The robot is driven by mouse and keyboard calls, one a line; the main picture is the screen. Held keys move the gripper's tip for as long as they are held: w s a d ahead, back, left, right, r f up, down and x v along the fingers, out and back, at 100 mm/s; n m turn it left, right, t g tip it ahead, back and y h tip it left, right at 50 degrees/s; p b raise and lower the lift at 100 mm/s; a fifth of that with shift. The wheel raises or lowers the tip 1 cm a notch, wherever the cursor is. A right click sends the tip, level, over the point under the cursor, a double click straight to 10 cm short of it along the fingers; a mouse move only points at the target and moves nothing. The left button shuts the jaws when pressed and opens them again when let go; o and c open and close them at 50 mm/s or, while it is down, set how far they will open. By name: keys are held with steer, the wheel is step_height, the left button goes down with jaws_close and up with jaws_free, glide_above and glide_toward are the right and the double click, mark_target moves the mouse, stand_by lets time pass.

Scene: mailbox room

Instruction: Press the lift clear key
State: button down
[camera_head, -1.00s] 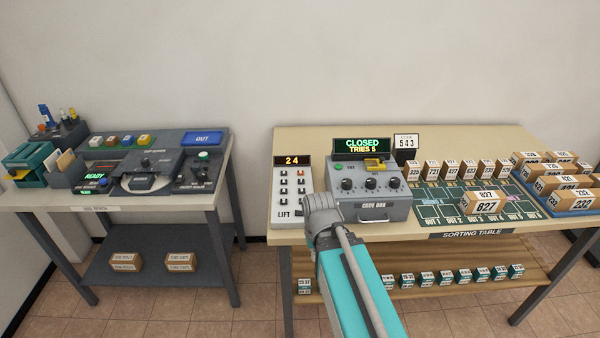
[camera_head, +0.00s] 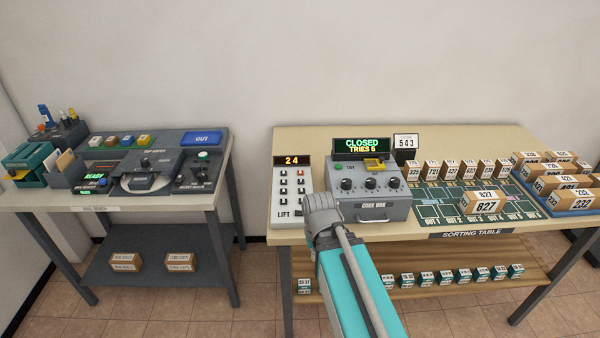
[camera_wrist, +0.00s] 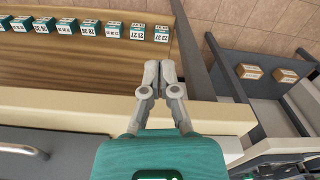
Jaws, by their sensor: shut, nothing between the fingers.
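The lift panel (camera_head: 289,204) is a white keypad at the left end of the sorting table, with two columns of small keys and a display reading 24. Which key is the clear key is too small to tell. My arm stands in front of the panel's lower right side in the head view, and its fingertips are hidden there. In the wrist view my gripper (camera_wrist: 160,66) is shut and empty, its fingertips together, over the table's front edge and the lower shelf. The panel does not clearly show in the wrist view.
The code box (camera_head: 371,203), reading CLOSED, TRIES 5, stands right of the panel. A card (camera_head: 406,142) reads 543. Numbered parcels (camera_head: 483,203) stand on the sorting table (camera_head: 440,133). Small boxes (camera_head: 445,277) line the lower shelf. Another bench (camera_head: 105,203) stands at left.

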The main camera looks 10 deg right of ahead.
mark_target(301, 172)
steer(key=w+r+p, duration=0.2)
steer(key=w, duration=0.1)
steer(key=w+r+t+y+p, duration=0.1)
steer(key=w+r, duration=0.1)
steer(key=w, duration=0.1)
steer(key=w+r+t+p, duration=0.1)
steer(key=w+r+p, duration=0.1)
steer(key=w, duration=0.1)
steer(key=shift+w+a+r+m+p, duration=0.1)
steer(key=shift+w+a+m+p, duration=0.15)
steer(key=shift+m+p, duration=0.1)
steer(key=w+r+t, duration=0.1)
steer(key=w, duration=0.3)
steer(key=w+r+t+y+p, duration=0.1)
steer(key=w, duration=0.3)
steer(key=w+r+m+t+y+p, duration=0.1)
steer(key=w+r, duration=0.1)
steer(key=w, duration=0.2)
steer(key=shift+d+r, duration=0.1)
steer(key=shift+d, duration=0.15)
steer(key=w+d+r+m+t+p, duration=0.1)
steer(key=w+r, duration=0.1)
steer(key=w, duration=0.3)
steer(key=w+d+r+m+t+y+p, duration=0.1)
steer(key=w+r+t, duration=0.1)
steer(key=w, duration=0.4)
steer(key=shift+w+d+r+p, duration=0.3)
steer(key=shift+d+r+p, duration=0.05)
steer(key=shift+r, duration=0.5)
steer(key=shift+f, duration=0.2)
